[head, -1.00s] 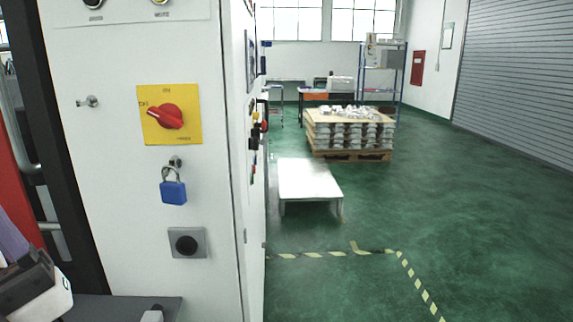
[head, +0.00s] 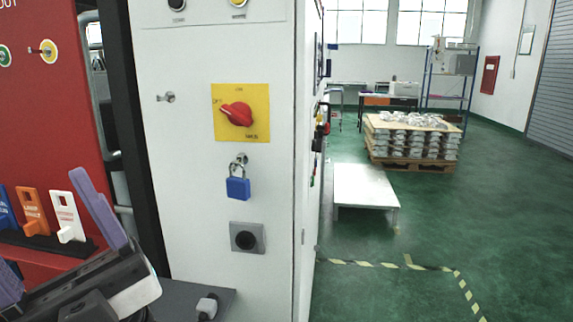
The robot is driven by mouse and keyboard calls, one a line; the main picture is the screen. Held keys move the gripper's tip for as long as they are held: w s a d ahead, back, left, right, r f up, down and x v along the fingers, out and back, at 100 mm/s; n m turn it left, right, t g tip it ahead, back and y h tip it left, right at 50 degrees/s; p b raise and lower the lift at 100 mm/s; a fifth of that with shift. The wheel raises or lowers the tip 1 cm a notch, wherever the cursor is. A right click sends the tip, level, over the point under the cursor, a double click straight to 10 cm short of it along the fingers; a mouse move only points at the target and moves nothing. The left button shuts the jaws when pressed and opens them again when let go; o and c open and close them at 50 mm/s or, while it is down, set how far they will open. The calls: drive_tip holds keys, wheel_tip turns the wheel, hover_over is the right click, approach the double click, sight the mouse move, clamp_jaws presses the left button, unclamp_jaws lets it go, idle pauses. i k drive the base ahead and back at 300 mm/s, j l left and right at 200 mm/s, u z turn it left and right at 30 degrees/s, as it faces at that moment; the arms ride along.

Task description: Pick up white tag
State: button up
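The white tag (head: 67,217) stands upright in a dark rack in front of the red panel at the left of the head view. It has print on its face and a hook-like tab at its lower front. My gripper (head: 44,232) is at the lower left. The right finger rises just right of the white tag in the picture. The left finger is partly cut off by the frame edge. I cannot tell the depth gap between fingers and tag.
An orange tag (head: 34,211) and a blue tag (head: 5,210) stand left of the white one. A white cabinet with a red rotary switch (head: 237,114) and a blue padlock (head: 238,187) is to the right. A grey shelf (head: 190,292) juts out below.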

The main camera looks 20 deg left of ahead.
sight(68, 218)
drive_tip(key=u, duration=1.75)
drive_tip(key=i+j+u, duration=0.1)
drive_tip(key=i+u, duration=0.35)
drive_tip(key=i, duration=0.05)
